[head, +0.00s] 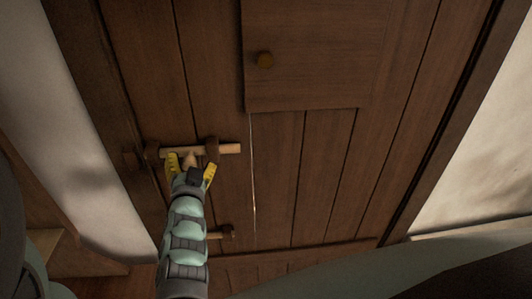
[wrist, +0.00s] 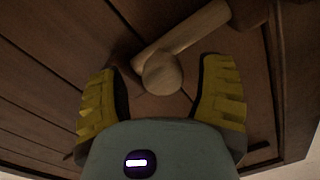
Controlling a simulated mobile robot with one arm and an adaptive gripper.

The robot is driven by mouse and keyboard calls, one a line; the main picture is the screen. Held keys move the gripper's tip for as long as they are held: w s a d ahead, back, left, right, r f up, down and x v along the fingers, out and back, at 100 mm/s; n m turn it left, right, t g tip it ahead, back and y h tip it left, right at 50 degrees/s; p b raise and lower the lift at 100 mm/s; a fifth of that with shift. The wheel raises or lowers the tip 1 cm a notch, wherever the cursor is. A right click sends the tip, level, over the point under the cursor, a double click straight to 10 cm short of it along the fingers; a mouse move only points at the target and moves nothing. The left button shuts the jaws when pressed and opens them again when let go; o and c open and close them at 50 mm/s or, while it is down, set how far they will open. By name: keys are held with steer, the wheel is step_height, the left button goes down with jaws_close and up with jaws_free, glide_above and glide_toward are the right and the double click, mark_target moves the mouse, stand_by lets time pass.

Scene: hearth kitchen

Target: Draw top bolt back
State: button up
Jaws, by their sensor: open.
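The top bolt (head: 229,149) is a pale wooden bar lying across a dark plank door. It runs through dark wooden brackets, one (head: 211,147) right of my gripper and one (head: 152,151) near its left end. A round pale knob (wrist: 162,73) stands out from the bar (wrist: 190,32) in the wrist view. My gripper (head: 190,166) is open, with its yellow fingers on either side of the knob. In the wrist view my gripper (wrist: 160,78) shows a gap on both sides of the knob. I cannot tell whether either finger touches it.
A second, lower bolt (head: 228,232) is partly hidden behind my arm. A dark wooden block (head: 130,159) is left of the bolt. A thin bright crack (head: 253,180) runs down the door to the right.

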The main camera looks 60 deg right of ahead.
steer(key=v, duration=1.1)
steer(key=shift+s, duration=0.25)
steer(key=shift+a+r, duration=0.1)
